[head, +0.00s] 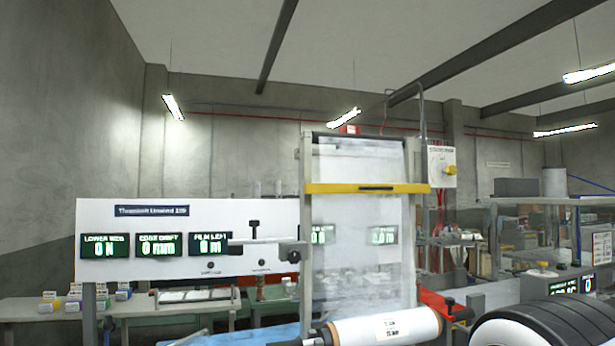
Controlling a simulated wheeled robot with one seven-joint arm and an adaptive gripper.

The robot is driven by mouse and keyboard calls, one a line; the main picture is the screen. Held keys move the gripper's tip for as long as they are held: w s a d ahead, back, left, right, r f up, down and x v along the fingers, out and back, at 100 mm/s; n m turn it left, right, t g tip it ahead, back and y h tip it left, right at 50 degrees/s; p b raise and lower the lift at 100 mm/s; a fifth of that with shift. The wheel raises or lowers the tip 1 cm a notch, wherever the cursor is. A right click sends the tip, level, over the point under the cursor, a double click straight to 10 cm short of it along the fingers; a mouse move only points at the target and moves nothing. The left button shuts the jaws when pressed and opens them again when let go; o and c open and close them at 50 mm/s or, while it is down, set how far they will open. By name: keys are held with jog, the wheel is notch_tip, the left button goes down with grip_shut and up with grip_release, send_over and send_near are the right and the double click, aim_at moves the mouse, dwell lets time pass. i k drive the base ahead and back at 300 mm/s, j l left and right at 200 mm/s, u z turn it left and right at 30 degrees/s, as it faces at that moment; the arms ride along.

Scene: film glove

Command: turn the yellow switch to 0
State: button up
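The yellow switch (450,171) is a small knob on the front of a pale switch box (437,182), right of centre and high up. The box has small dark lettering near its top, too small to read with certainty. Which mark the knob points to cannot be told at this size. A grey conduit rises from behind the box, and red cables show below it. My gripper is not in view, and nothing is seen touching the switch.
A clear film sheet (360,240) with a yellow bar (366,188) hangs left of the switch box. A white film roll (385,328) lies below. A white display panel (150,215) stands left. Grey shelving (540,201) and a black-and-white rounded body (548,324) occupy the right.

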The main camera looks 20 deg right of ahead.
aim_at(451, 170)
jog(key=z, duration=0.95)
